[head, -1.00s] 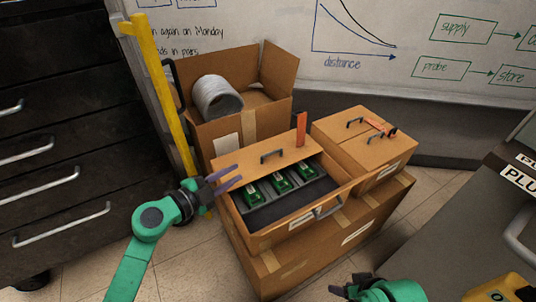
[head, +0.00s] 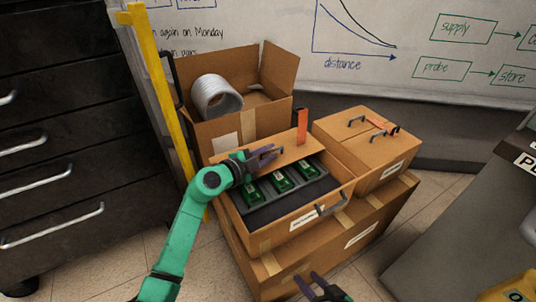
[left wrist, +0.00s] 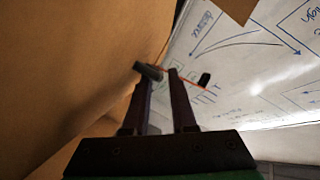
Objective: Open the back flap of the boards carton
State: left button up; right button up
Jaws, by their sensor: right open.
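The boards carton (head: 262,237) is a brown box with green boards (head: 280,182) in a dark tray. Its back flap (head: 298,153) lies flat over the rear part and has a small dark handle (head: 281,150) and an upright orange tab (head: 302,127). My left gripper (head: 272,153) is open above the flap, with its fingertips at the handle. In the left wrist view a dark bar end (left wrist: 148,70) shows by the fingertips; whether the handle lies between the fingers I cannot tell. My right gripper (head: 311,277) is open and empty in front of the cartons.
A closed carton (head: 368,148) with handles stands at the right. An open carton (head: 242,125) holding a grey duct coil (head: 217,97) stands behind. A larger carton (head: 350,235) lies below. A yellow post (head: 160,95) and dark drawers (head: 70,130) stand left.

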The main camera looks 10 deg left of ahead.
pick_arm(q)
grip_shut()
dwell(1.3)
